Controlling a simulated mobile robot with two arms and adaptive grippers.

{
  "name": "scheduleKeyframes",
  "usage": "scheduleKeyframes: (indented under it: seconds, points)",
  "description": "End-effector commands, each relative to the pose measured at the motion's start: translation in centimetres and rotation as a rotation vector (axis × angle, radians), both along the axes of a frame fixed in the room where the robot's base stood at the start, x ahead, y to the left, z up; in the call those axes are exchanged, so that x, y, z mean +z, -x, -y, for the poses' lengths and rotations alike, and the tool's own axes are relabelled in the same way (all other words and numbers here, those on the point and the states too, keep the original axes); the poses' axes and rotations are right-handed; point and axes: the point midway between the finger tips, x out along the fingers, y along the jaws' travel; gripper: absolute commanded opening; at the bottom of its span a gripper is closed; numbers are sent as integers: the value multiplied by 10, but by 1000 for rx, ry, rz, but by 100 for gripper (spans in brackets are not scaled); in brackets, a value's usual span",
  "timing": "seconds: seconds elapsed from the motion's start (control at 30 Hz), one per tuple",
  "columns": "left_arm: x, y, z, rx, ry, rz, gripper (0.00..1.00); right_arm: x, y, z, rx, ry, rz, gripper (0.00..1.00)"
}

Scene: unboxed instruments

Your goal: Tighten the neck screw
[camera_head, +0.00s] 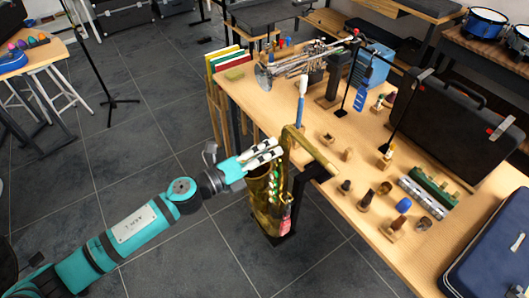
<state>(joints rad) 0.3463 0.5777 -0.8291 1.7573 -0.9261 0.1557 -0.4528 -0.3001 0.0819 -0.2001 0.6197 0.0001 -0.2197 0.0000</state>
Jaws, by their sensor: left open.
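A gold saxophone (264,205) stands upright on a dark stand beside the table's left edge. Its curved neck (310,145) sits at the top and bends right over the table's edge. My left gripper (280,150) is open, with its white fingers on the left side of the saxophone's top, close to the base of the neck. I cannot tell whether the fingers touch it. The neck screw is too small to make out and may be hidden by the fingers. My right gripper is not in view.
The wooden table (330,185) holds a silver trumpet (295,65), mouthpieces, small wooden stands and a harmonica (422,195). A black case (450,120) and a blue case (490,245) stand at its right.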

Motion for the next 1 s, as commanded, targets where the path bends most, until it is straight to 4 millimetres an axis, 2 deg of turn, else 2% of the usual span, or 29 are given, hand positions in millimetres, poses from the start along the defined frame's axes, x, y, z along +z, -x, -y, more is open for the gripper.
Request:
scheduleKeyframes:
  seconds: [0.17, 0.63, 0.8, 1.0]
  points:
    - [-1, 8, -11, 1, 0, -3, 43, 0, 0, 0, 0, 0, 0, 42]
    - [-1, 62, -84, 1, -1, -3, 43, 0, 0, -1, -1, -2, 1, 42]
    - [-1, 70, -96, 0, 0, -1, 43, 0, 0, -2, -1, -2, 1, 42]
    - [0, 71, -98, 0, -1, 1, 43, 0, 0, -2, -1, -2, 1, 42]
